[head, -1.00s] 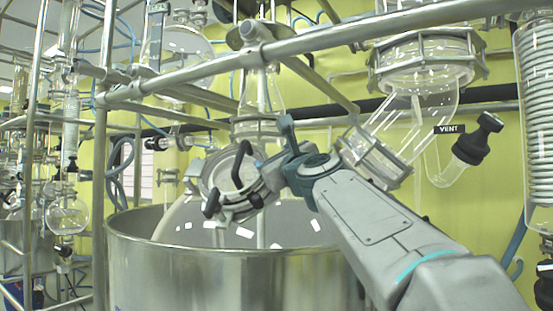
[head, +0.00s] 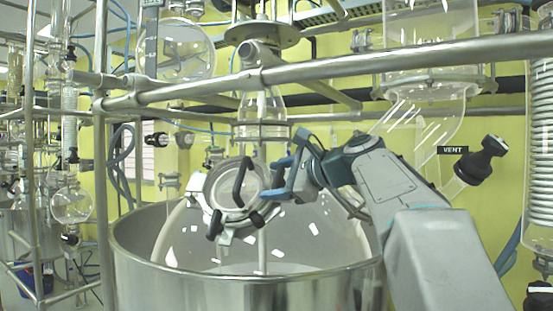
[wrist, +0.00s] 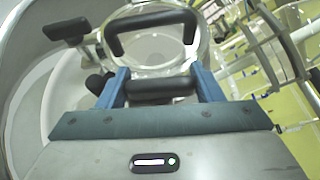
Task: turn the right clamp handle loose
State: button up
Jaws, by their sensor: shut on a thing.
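The round glass port (head: 210,188) on the reactor has a black U-shaped lid handle (head: 240,180) and black clamp handles around its rim. The left clamp handle (head: 215,225) hangs at the lower left of the rim. My gripper (head: 272,178) is at the right side of the port. In the wrist view its blue fingers (wrist: 160,86) are shut on the right clamp handle (wrist: 160,90), a black bar lying across between them. The lid handle (wrist: 150,20) shows just beyond the fingers. In the head view the fingers partly hide the held handle.
The open steel vessel (head: 240,290) surrounds the glass reactor below my gripper. A steel frame rail (head: 330,68) crosses above my arm. Glassware (head: 430,110) and a black VENT valve (head: 482,158) stand at the right.

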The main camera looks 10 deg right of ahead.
jog(key=shift+r+n+g+p, duration=0.2)
jog(key=shift+n+g+p, duration=0.5)
jog(key=shift+p, duration=0.45)
jog(key=shift+f+g+p, duration=0.1)
jog(key=shift+g+p, duration=0.2)
jog(key=shift+p, duration=0.05)
jog(key=shift+f, duration=0.15)
jog(key=o, duration=1)
jog(key=v, duration=1.3)
jog(key=shift+s+d+b, duration=0.15)
jog(key=shift+d+b, duration=0.15)
jog(key=shift+d, duration=0.1)
